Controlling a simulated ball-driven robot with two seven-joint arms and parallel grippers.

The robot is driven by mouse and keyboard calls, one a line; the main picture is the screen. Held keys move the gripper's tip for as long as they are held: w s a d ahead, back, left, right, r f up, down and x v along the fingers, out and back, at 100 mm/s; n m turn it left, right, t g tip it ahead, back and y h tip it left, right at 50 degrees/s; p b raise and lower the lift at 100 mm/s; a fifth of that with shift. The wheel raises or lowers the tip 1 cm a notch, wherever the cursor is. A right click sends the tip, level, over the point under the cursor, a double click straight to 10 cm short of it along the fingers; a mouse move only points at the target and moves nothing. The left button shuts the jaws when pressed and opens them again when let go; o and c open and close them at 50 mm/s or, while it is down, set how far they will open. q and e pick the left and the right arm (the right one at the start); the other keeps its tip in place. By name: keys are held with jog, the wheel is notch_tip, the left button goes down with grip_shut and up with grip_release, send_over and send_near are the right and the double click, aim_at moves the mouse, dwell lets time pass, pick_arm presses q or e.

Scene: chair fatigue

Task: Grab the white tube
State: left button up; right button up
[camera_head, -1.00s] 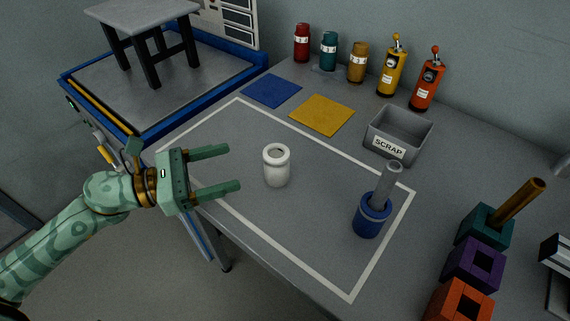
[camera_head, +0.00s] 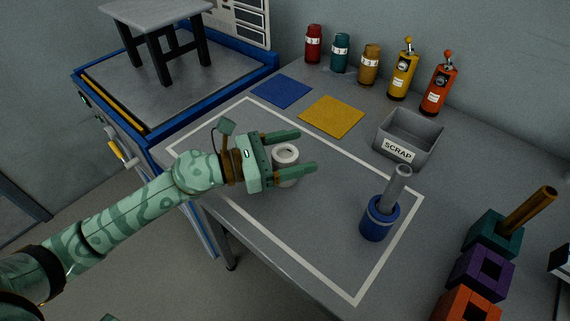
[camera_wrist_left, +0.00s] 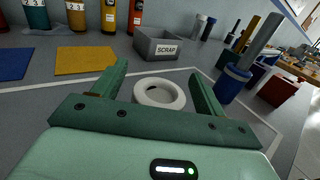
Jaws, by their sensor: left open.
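The white tube (camera_head: 286,154) stands upright on the grey table inside the white outlined rectangle. It is a short, wide cylinder with an open top. My left gripper (camera_head: 294,151) is open, with one finger on each side of the tube in the head view. The near finger covers part of the tube's lower side. In the left wrist view the tube's round rim (camera_wrist_left: 159,93) shows between the two open fingers (camera_wrist_left: 158,80). I cannot tell whether either finger touches it. My right gripper is not in view.
A blue holder (camera_head: 379,220) with a grey rod stands to the right. A grey SCRAP bin (camera_head: 409,134) is behind. Blue (camera_head: 281,91) and yellow (camera_head: 331,117) squares lie behind the tube. Coloured blocks (camera_head: 480,271) stand at the right edge.

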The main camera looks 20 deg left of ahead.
pick_arm(q)
jog(key=c, duration=1.1)
